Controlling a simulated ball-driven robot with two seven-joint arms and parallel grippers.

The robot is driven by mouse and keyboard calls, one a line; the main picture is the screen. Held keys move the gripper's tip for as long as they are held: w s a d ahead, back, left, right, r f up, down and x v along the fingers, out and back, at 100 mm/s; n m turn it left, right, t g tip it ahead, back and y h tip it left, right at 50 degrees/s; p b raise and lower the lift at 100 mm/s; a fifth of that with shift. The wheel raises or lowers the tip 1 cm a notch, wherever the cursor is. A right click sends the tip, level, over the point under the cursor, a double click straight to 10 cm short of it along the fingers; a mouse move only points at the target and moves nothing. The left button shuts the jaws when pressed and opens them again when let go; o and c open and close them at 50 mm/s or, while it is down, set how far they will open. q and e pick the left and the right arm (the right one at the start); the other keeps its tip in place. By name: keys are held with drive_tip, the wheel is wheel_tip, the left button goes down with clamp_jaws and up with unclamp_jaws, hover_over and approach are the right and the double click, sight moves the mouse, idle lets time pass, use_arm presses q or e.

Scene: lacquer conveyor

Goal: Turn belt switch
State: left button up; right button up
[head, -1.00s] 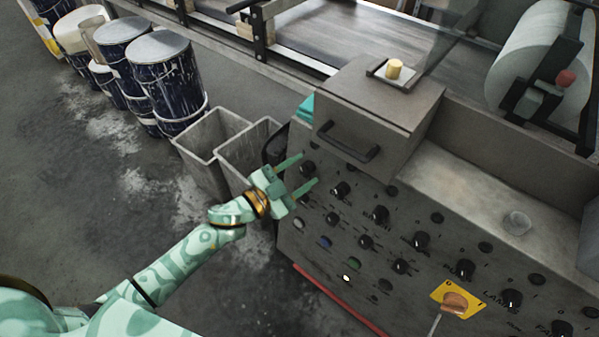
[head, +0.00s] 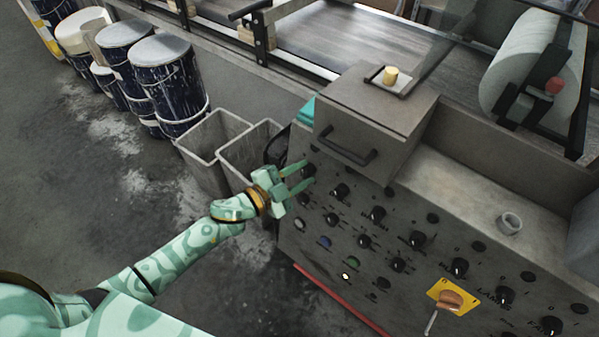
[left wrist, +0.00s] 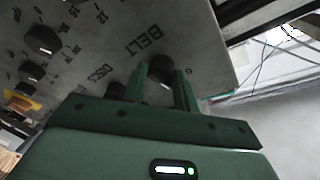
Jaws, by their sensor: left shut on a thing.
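The belt switch (left wrist: 160,68) is a dark round knob beside the printed word BELT on the grey control panel (head: 300,235). In the left wrist view it sits between the two green fingers of my left gripper (left wrist: 160,85). In the head view my left gripper (head: 304,176) reaches the knob at the panel's upper left corner, and its fingers are closed in on it. The fingers partly hide the knob, so its pointer direction cannot be read. My right gripper is not in view.
More black knobs (head: 378,214) and a yellow plate with an orange switch (head: 450,298) cover the panel. A handled box (head: 385,100) stands above it. Grey bins (head: 215,140) and paint drums (head: 165,75) stand at left. Open floor lies in front.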

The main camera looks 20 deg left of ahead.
use_arm(q)
drive_tip(key=shift+w+r+m+g+y+p, duration=0.15)
drive_tip(key=shift+m+g+p, duration=0.4)
drive_tip(key=shift+m+p, duration=1.2)
drive_tip(key=shift+r+m+g+y+p, duration=0.2)
drive_tip(key=shift+m+g+p, duration=0.5)
drive_tip(key=shift+m, duration=1.85)
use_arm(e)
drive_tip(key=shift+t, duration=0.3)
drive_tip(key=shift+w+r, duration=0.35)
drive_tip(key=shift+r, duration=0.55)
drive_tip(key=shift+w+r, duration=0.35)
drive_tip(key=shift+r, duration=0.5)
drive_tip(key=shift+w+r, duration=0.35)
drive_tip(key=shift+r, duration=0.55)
use_arm(q)
drive_tip(key=shift+t, duration=0.25)
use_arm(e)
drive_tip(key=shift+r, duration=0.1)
use_arm(q)
drive_tip(key=o, duration=0.9)
drive_tip(key=shift+f, duration=0.1)
drive_tip(key=p+v, duration=0.3)
drive_tip(key=v, duration=1.3)
drive_tip(key=shift+a, duration=0.1)
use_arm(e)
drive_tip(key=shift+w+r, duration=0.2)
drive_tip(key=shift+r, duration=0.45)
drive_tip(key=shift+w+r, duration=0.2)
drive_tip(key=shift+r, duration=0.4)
